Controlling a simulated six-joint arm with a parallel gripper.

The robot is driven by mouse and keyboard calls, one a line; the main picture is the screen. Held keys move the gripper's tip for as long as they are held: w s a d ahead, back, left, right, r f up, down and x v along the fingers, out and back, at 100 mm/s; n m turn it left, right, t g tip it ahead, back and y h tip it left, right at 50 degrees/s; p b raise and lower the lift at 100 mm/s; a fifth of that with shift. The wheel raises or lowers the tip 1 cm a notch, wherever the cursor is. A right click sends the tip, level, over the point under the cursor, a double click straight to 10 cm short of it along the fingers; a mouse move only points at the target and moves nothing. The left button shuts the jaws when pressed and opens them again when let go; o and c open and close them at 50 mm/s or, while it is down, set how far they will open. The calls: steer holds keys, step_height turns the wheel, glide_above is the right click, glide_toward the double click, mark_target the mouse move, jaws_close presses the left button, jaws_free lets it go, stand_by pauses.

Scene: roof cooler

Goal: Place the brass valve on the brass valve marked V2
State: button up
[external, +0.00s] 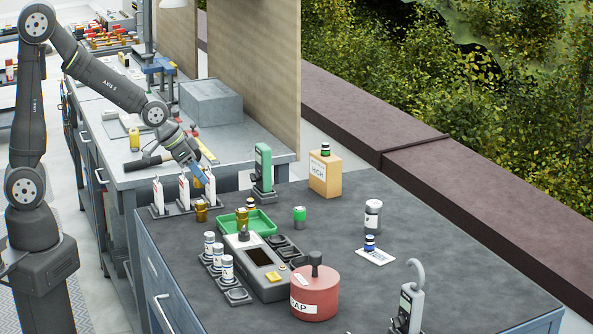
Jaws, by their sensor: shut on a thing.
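No V2 marking is readable.
White upright pieces (158,193) with red parts stand in dark bases.

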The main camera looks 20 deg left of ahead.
mark_target(199, 184)
steer(key=shift+f, duration=2)
steer(key=shift+f, duration=0.2)
steer(key=o, duration=1.1)
steer(key=shift+c, duration=0.2)
steer(key=shift+r, duration=0.45)
steer(key=v, duration=1.1)
steer(key=shift+a+r, duration=0.2)
steer(key=shift+s, duration=0.1)
